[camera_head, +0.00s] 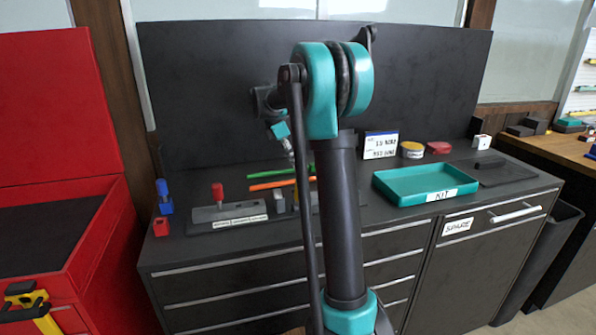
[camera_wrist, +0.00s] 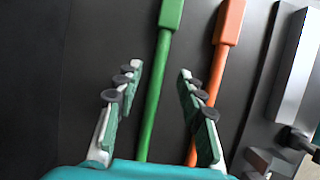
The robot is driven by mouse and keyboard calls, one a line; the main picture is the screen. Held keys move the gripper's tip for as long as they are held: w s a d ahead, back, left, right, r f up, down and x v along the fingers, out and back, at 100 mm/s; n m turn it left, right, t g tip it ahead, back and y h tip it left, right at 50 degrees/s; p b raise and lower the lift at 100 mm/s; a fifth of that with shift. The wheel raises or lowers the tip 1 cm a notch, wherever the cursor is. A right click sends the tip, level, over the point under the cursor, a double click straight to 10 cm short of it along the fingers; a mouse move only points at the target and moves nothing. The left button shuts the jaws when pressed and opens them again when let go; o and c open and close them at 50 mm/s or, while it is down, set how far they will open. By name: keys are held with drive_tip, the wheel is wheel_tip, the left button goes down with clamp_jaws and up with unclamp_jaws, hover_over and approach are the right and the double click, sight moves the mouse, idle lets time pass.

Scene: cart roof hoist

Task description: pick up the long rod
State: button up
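Two rods lie side by side on the dark worktop, a green rod (camera_head: 287,180) and an orange rod (camera_head: 272,185). My arm hides part of both in the head view, so I cannot tell which is longer. In the wrist view, the green rod (camera_wrist: 153,100) and the orange rod (camera_wrist: 228,22) each have a thicker block-like end at the top. My gripper (camera_wrist: 158,74) is open and empty. Its fingers appear on either side of the green rod, and the right finger overlaps the lower orange rod. Its height above them is unclear.
A grey block fixture (camera_head: 228,212) with a red peg (camera_head: 217,193) stands left of the rods. A teal tray (camera_head: 412,197) marked KIT is to the right. Blue (camera_head: 164,197) and red (camera_head: 160,226) pieces sit at the left edge. A dark panel (camera_head: 220,80) rises behind.

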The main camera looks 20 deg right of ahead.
drive_tip(key=shift+x, duration=1.55)
drive_tip(key=shift+f, duration=0.1)
drive_tip(key=shift+c, duration=0.6)
clamp_jaws()
